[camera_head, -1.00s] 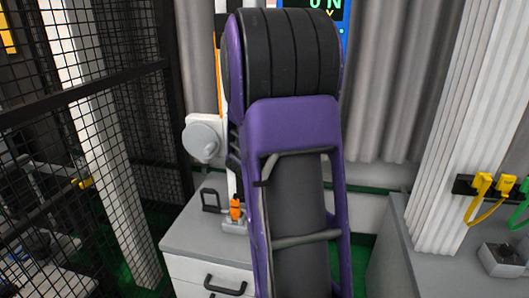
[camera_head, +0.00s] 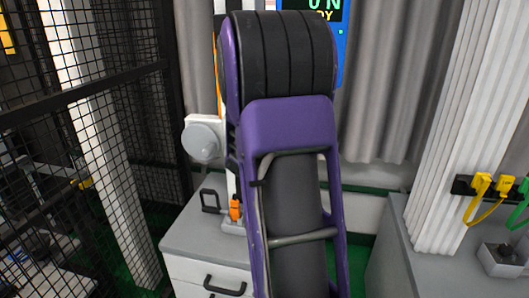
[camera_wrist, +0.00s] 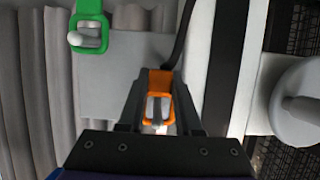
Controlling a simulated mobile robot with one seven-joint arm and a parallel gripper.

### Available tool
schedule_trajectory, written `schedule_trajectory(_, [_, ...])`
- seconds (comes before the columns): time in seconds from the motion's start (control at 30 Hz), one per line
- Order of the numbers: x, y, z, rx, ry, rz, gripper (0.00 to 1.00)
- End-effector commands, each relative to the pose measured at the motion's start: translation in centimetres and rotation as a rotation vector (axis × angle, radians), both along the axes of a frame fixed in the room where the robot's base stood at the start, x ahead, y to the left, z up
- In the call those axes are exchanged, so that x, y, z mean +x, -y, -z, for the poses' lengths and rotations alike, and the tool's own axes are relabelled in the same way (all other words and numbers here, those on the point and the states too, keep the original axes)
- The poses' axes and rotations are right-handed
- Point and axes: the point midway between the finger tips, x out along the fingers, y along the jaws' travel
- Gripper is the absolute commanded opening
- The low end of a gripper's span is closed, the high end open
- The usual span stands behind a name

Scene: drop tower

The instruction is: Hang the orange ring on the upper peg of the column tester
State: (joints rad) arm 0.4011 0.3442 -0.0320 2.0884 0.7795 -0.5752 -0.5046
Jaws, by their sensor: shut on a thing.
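My gripper (camera_wrist: 161,112) is shut on the orange ring (camera_wrist: 160,75) in the wrist view. The ring is a small orange frame with an opening. A pale shape shows in and just below its opening; I cannot tell whether it is a peg or whether it passes through the ring. The column tester shows as a white column with a black strip (camera_wrist: 229,65) in the wrist view, right of my gripper. In the head view, my purple arm hides most of the column and all of my gripper.
A green ring (camera_wrist: 88,27) hangs on a white-tipped peg at the upper left. A round grey knob (camera_head: 201,141) sits beside the column. A blue display (camera_head: 328,35) is behind my arm. Black mesh fencing (camera_head: 80,140) stands left; yellow tags (camera_head: 482,183) hang right.

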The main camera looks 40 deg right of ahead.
Motion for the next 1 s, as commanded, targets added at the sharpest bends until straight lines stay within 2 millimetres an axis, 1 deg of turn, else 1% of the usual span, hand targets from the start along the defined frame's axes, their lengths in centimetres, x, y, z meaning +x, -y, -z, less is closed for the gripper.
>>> schedule_trajectory(0.1, [0.0, 0.0, 0.0, 0.000, 0.000, 0.000, 0.22])
schedule_trajectory(0.13, [0.0, 0.0, 0.0, -0.001, 0.001, 0.000, 0.37])
schedule_trajectory(0.27, [0.0, 0.0, 0.0, 0.000, 0.000, 0.000, 0.60])
schedule_trajectory(0.3, [0.0, 0.0, 0.0, 0.000, 0.000, 0.000, 0.67])
schedule_trajectory(0.77, [0.1, -0.5, -0.3, 0.000, 0.001, -0.007, 0.68])
schedule_trajectory(0.87, [-0.5, -1.3, -0.8, 0.000, 0.003, -0.010, 0.68])
schedule_trajectory(1.0, [-2.3, -3.1, -2.0, -0.001, 0.003, -0.007, 0.68])
